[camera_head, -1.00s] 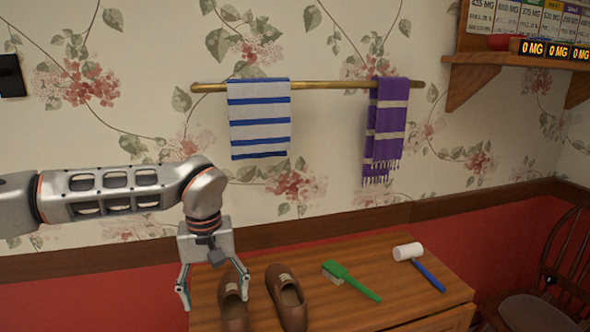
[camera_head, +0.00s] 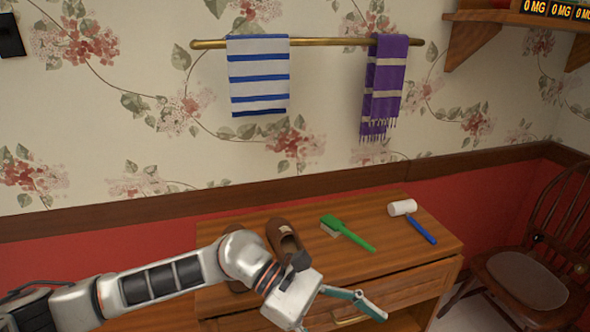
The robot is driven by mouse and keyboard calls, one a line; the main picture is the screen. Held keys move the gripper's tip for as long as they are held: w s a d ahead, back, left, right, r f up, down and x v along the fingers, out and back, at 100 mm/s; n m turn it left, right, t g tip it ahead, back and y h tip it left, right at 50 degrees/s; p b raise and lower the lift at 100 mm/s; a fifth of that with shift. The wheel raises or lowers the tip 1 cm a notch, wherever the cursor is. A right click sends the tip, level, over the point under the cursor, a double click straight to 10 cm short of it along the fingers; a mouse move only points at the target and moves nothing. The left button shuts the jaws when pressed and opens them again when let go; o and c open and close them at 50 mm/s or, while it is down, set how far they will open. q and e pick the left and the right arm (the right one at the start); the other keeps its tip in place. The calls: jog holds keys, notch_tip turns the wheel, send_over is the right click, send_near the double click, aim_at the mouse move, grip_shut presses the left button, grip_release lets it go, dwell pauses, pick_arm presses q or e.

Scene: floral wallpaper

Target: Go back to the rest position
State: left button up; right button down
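My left gripper (camera_head: 345,312) is at the lower middle, in front of the dresser's front edge. One finger reaches out to the right and nothing shows in its grasp; the other finger is not clearly visible, so its opening cannot be judged. My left arm comes in from the lower left and covers part of the dresser's left side. My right gripper is not in view.
A wooden dresser (camera_head: 375,268) bears brown shoes (camera_head: 284,240), partly hidden by my arm, a green brush (camera_head: 346,232) and a white-headed mallet (camera_head: 411,217). Striped (camera_head: 258,75) and purple (camera_head: 383,85) towels hang on a brass rail. A chair (camera_head: 525,280) stands at right.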

pick_arm(q)
jog(key=w+d+r+n+t+h, duration=0.25)
jog(key=r+n+t+h, duration=0.55)
jog(key=n, duration=0.8)
jog(key=w+a+f+n+t+y, duration=0.35)
jog(key=a+f+n+t, duration=0.3)
jog(key=n, duration=0.55)
jog(key=w+a+f+n+t+y, duration=0.3)
jog(key=w+a+f+n+t, duration=0.3)
jog(key=n, duration=0.5)
jog(key=s+a+f+n+y, duration=0.4)
jog(key=a+f+n+y, duration=0.3)
jog(key=a+f+n, duration=0.45)
jog(key=s+a+f+n+g+y, duration=0.2)
jog(key=s+a+f+n, duration=0.1)
jog(key=s+f, duration=0.3)
jog(key=s+a+f+n+g+y, duration=0.1)
jog(key=s+a+f+n+y, duration=0.1)
jog(key=s+a+f, duration=0.4)
notch_tip(320, 180, down, 4)
jog(key=shift+s+a+r+n+g, duration=0.1)
jog(key=shift+s+a+n+g, duration=0.2)
jog(key=shift+n, duration=0.55)
jog(key=shift+w, duration=0.1)
